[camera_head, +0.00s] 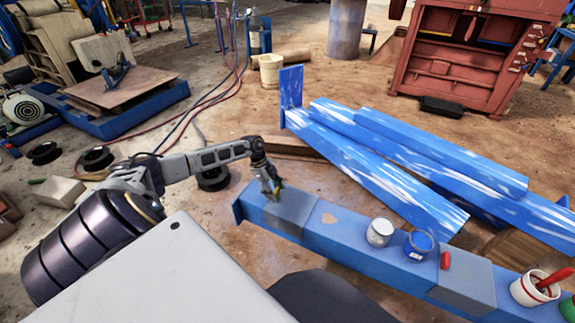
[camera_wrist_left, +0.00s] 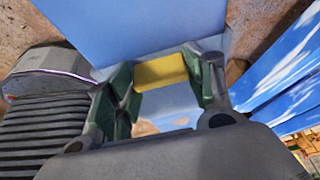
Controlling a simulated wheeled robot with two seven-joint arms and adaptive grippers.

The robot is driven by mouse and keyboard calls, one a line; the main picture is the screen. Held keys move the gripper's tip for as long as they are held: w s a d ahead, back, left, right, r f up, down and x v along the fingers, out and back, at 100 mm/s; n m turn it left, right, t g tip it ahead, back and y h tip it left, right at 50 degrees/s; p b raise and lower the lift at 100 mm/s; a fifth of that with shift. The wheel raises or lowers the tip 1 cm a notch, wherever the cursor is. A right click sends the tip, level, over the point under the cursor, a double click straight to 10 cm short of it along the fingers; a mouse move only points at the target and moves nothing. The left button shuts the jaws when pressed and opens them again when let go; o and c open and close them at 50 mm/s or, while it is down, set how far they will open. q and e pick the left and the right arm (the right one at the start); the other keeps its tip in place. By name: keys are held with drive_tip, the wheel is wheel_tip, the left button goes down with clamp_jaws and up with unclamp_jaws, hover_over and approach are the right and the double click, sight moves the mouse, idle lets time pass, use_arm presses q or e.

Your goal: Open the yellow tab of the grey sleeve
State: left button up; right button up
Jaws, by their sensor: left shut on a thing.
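The grey sleeve (camera_head: 292,211) wraps around the near left end of a long blue beam (camera_head: 345,232). My left gripper (camera_head: 273,188) points down at the top of this sleeve. In the left wrist view, the yellow tab (camera_wrist_left: 161,70) lies between the two green-lined fingers of my left gripper (camera_wrist_left: 165,88), which is shut on it. In the head view the gripper mostly hides the tab, so its angle is hard to tell. My right gripper is not in view.
On the same beam stand a white can (camera_head: 380,232), a blue can (camera_head: 418,244) and a second grey sleeve (camera_head: 465,281) with a red piece (camera_head: 445,260) at its edge. More blue beams (camera_head: 400,160) lie behind. Black spools (camera_head: 97,158) sit on the floor at left.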

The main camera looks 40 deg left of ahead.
use_arm(q)
drive_tip(key=a, duration=0.2)
drive_tip(key=s+a, duration=0.1)
drive_tip(key=a, duration=0.4)
drive_tip(key=shift+s, duration=0.3)
drive_tip(key=o, duration=1.5)
drive_tip(key=shift+d, duration=0.1)
drive_tip(key=shift+c, duration=0.2)
drive_tip(key=v, duration=1.2)
